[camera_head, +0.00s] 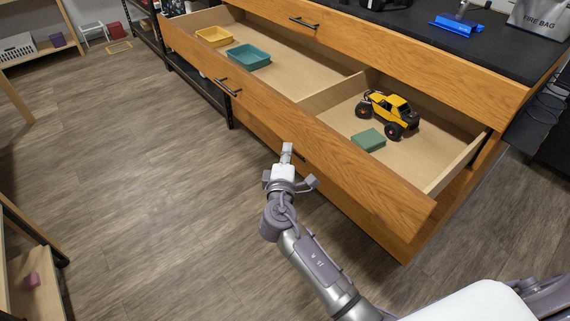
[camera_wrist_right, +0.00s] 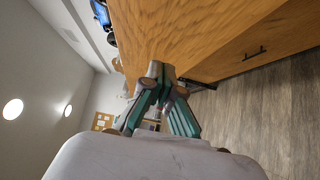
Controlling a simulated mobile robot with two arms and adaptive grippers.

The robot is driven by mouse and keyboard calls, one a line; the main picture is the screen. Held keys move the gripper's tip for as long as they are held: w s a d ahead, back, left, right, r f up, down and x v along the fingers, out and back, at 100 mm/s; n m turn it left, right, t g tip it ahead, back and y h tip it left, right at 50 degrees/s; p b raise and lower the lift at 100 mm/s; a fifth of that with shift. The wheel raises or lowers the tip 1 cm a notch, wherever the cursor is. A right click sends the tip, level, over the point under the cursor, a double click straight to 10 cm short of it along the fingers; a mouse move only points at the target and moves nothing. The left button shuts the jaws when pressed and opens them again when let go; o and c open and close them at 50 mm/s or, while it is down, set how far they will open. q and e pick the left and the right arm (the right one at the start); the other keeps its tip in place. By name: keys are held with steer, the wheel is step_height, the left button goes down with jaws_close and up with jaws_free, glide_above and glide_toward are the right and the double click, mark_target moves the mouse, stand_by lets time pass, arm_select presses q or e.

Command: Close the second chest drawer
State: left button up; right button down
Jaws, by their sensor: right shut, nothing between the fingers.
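The wooden chest stands across the upper right of the head view. Its second drawer (camera_head: 330,150) is pulled out, and I look down into it. Its front panel carries a dark handle (camera_head: 228,87); a second dark handle shows partly behind my gripper. My right gripper (camera_head: 287,148) is shut and empty, with its fingertips at the drawer's front panel. I cannot tell if they touch it. In the right wrist view the shut fingers (camera_wrist_right: 160,72) point at a wooden panel (camera_wrist_right: 175,30) close in front. My left gripper is not in view.
A fire bag (camera_head: 540,18) and a blue tool (camera_head: 458,25) lie on the chest top. The floor (camera_head: 140,170) at left is clear.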

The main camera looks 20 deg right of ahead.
mark_target(301, 135)
steer(key=d, duration=0.1)
steer(key=w+d, duration=0.1)
steer(key=d, duration=0.1)
steer(key=shift+w+d+r+p, duration=0.1)
steer(key=shift+w+d+p, duration=0.15)
steer(key=shift+p, duration=0.15)
steer(key=shift+w+d, duration=0.15)
steer(key=shift+d, duration=0.1)
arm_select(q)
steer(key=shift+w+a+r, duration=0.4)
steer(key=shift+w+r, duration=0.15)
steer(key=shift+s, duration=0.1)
arm_select(e)
steer(key=shift+d, duration=0.15)
